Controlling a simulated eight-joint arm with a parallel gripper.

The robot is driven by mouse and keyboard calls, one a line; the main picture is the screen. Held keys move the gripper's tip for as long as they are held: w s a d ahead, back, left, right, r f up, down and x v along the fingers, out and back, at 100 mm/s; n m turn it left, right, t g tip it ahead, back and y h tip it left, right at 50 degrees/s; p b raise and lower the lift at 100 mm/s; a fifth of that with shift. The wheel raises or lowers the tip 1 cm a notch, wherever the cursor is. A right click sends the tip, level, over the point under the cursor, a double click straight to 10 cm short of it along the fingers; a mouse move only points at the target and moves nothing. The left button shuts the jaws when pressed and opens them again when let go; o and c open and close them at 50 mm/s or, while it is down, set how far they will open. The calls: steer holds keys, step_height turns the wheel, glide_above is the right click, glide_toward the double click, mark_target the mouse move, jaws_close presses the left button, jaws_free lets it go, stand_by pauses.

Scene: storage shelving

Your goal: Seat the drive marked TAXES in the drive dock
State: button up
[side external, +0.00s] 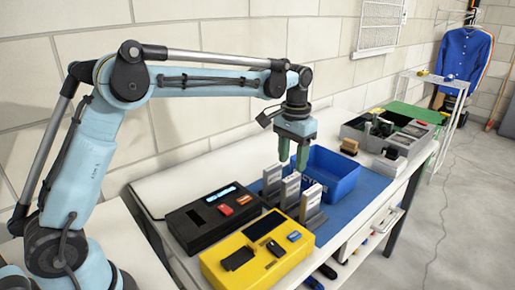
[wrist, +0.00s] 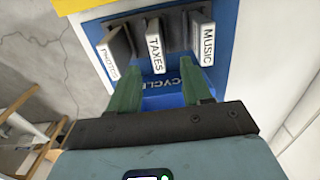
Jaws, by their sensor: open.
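Three grey drives with white labels stand upright in a row, reading PHOTOS (wrist: 109,50), TAXES (wrist: 155,53) and MUSIC (wrist: 207,46) in the wrist view. The TAXES drive is the middle one and also shows in the side view (side external: 290,188). My gripper (side external: 293,163) is open and empty, pointing down above the row. In the wrist view its green fingers (wrist: 159,68) show either side of the lower end of TAXES, apart from it. A black unit (side external: 212,213) with a lit display and a yellow unit (side external: 222,263) with dark slots stand nearby; which is the dock is unclear.
A blue bin (side external: 340,186) with partly hidden lettering stands just behind the drives. A grey tray of mixed parts (side external: 415,150) and a small brown block (side external: 349,146) lie farther right. The blue mat (side external: 366,190) has bare room right of the bin.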

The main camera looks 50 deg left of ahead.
mark_target(292, 177)
steer(key=shift+s+d+f, duration=0.1)
steer(key=shift+f, duration=2)
steer(key=shift+s+d+f, duration=0.1)
steer(key=shift+f, duration=2)
jaws_close()
